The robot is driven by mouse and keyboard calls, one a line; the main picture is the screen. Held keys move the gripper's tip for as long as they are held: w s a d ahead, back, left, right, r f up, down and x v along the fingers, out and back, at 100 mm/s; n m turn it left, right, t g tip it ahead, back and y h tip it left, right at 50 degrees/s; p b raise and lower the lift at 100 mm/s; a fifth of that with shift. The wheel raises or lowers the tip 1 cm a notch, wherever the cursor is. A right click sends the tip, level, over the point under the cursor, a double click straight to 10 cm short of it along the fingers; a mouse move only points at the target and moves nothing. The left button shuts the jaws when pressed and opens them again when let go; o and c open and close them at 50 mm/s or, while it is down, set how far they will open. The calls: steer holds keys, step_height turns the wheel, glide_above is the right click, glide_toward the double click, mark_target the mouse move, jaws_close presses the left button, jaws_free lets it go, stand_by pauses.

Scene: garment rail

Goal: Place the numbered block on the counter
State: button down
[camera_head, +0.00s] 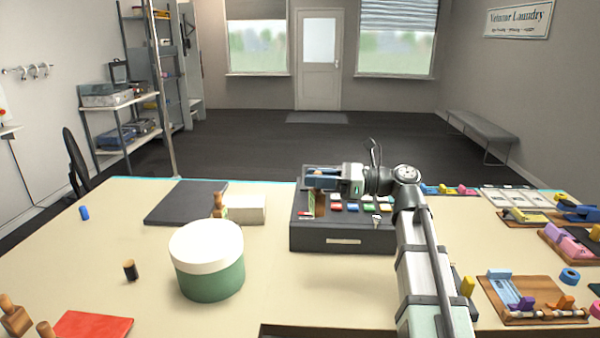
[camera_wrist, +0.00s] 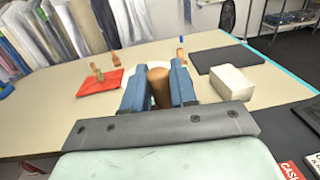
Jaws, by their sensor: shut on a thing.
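My gripper (camera_head: 322,180) is above the left part of a dark box with a drawer front (camera_head: 342,236). In the wrist view its two blue fingers (camera_wrist: 159,84) are shut on a brown wooden piece with a rounded top (camera_wrist: 159,88). A brown part also shows below the fingers in the head view (camera_head: 320,204). I see no number on it, and its lower end is unclear, so I cannot tell whether it touches the box. The counter (camera_head: 330,295) is a wide beige top around the box.
A green tub with a white lid (camera_head: 207,246) stands left of the box. A white block (camera_head: 246,210), a dark mat (camera_head: 186,202), a small dark cylinder (camera_head: 130,270) and a red mat (camera_head: 92,326) lie leftward. Wooden trays (camera_head: 535,300) crowd the right.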

step_height(320, 180, down, 18)
stand_by(1.0)
steer(key=shift+f, duration=0.6)
stand_by(0.6)
steer(key=c, duration=0.8)
jaws_free()
